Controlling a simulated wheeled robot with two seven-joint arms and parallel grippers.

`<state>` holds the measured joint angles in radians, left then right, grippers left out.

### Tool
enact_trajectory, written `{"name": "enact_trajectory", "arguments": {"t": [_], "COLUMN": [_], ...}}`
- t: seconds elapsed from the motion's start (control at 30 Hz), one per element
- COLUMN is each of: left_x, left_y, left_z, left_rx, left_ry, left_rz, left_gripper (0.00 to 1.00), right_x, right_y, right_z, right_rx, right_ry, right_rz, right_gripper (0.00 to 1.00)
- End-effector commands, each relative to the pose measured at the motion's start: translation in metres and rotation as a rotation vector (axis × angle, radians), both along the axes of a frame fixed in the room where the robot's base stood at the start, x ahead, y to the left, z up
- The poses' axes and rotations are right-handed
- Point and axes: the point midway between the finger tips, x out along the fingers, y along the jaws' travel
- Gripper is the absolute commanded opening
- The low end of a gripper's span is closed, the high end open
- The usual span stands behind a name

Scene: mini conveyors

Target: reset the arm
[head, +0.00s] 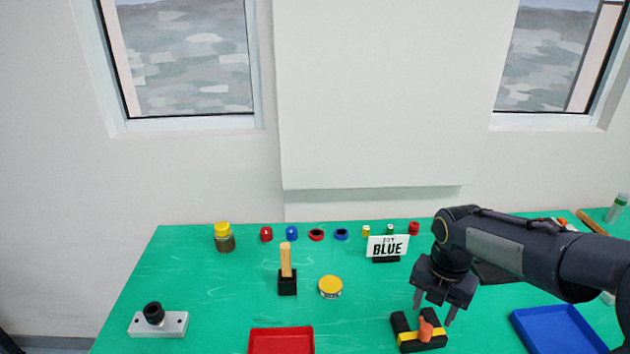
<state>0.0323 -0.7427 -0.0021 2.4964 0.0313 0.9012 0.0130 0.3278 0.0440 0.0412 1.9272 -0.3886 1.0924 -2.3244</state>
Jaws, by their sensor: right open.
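My right gripper (432,306) hangs from the dark arm that comes in from the right. Its fingers point down and stand apart, with nothing seen between them. Just below it on the green table (210,300) is a black and yellow holder (407,339) with an orange piece (426,328) in it. The fingertips look near the holder; I cannot tell if they touch it. My left gripper is not in view.
A red tray (281,341) lies at the front and a blue tray (557,330) at the right. A white sign reading BLUE (388,246) stands behind the gripper. A yellow-lidded tin (330,287), a black block with a wooden stick (287,284) and a grey device (172,324) stand left.

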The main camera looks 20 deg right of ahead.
Motion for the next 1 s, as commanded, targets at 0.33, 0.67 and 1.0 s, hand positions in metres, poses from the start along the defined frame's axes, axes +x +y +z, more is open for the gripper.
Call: {"name": "enact_trajectory", "arguments": {"t": [0.33, 0.67, 1.0], "left_x": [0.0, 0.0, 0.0], "left_y": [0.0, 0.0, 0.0], "left_z": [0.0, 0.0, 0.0], "left_rx": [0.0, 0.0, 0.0], "left_ry": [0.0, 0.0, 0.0], "left_rz": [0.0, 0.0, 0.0], "left_gripper": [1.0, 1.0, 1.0], "right_x": [-0.029, -0.086, -0.116], "right_y": [0.042, 0.114, 0.151], "right_z": [0.027, 0.045, 0.042], "right_rx": [0.107, 0.486, 0.744], "right_ry": [-0.116, -0.1, 0.122], "right_rz": [-0.574, -1.645, -2.236], "right_gripper": [0.5, 0.5, 0.5]}}
